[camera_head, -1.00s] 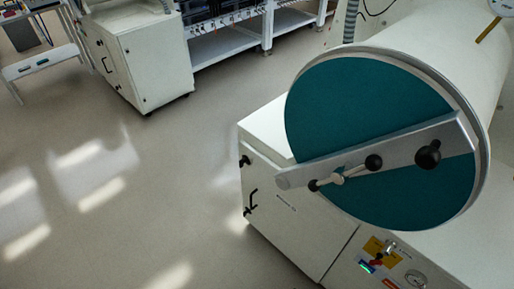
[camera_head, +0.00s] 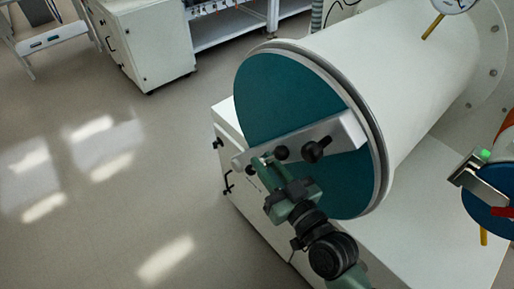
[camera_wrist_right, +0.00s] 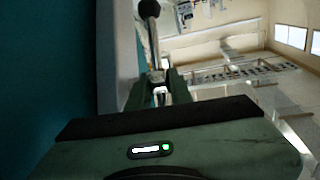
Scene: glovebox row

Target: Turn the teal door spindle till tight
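The teal round door (camera_head: 275,95) closes the end of a white cylinder. A grey metal bar (camera_head: 345,132) crosses it at a slant. The spindle handle on the bar has a black ball end (camera_head: 281,152); its crossbar is mostly hidden by my gripper. My right gripper (camera_head: 263,162) is at the handle's middle. In the right wrist view the handle's rod and black ball (camera_wrist_right: 150,8) stand beyond the fingers, and its lower part lies between the fingertips (camera_wrist_right: 160,88). I cannot tell whether the fingers press on it. My left gripper is not in view.
A black knob (camera_head: 315,151) sits on the bar right of the handle. The white cylinder (camera_head: 400,75) extends back to the upper right. A blue round part with a metal latch (camera_head: 484,188) is at the right edge. Open floor (camera_head: 110,215) lies to the left.

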